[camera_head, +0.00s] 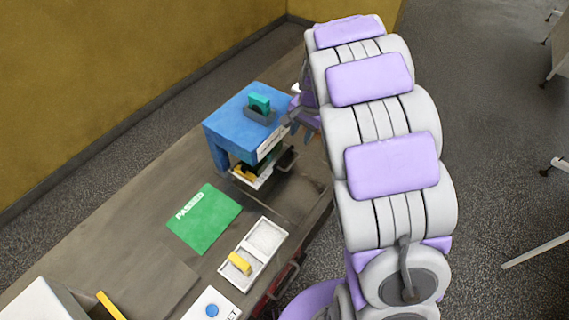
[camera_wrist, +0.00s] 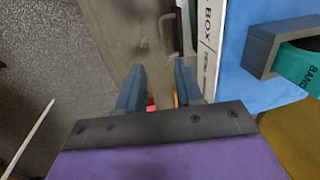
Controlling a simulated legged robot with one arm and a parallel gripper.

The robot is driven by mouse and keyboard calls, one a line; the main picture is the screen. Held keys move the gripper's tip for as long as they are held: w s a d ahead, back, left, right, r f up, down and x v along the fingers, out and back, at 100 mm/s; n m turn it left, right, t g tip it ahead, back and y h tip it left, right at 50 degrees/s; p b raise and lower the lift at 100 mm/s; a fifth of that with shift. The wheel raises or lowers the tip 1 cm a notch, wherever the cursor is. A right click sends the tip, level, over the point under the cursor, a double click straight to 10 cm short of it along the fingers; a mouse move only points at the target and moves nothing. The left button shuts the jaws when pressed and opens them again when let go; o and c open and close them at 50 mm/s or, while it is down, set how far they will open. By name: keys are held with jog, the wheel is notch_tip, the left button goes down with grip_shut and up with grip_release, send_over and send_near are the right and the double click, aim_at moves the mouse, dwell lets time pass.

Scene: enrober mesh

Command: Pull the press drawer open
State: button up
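The blue press (camera_head: 228,112) stands on the bench, with a white lettered strip (camera_head: 270,142) on its edge. Below it is a white drawer or tray (camera_head: 262,183) with yellow and green things on it. How far it is out is hard to tell. A dark bar handle (camera_head: 287,162) shows at its right side, and in the wrist view the handle (camera_wrist: 170,35) lies ahead of the fingers. My gripper (camera_head: 302,130) is beside the press's right edge. In the wrist view my gripper (camera_wrist: 157,88) is open, with no handle between its fingers.
A teal block (camera_head: 259,103) sits in a dark holder on the press. A green PASSED mat (camera_head: 204,218) and a white two-part tray (camera_head: 264,240) with a yellow block (camera_head: 239,263) lie nearer. A white card with a blue disc (camera_head: 212,310) is at the bottom.

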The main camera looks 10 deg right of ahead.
aim_at(290, 166)
jog(key=w+f, duration=0.1)
jog(key=f, duration=0.4)
jog(key=a+f+b, duration=0.1)
jog(key=f, duration=0.5)
jog(key=w+a+f+b, duration=0.1)
jog(key=f, duration=0.5)
jog(key=shift+w+a+f, duration=0.1)
jog(key=shift+w+f, duration=0.15)
jog(key=shift+w, duration=0.1)
jog(key=shift+c, duration=0.2)
grip_shut()
dwell(0.6)
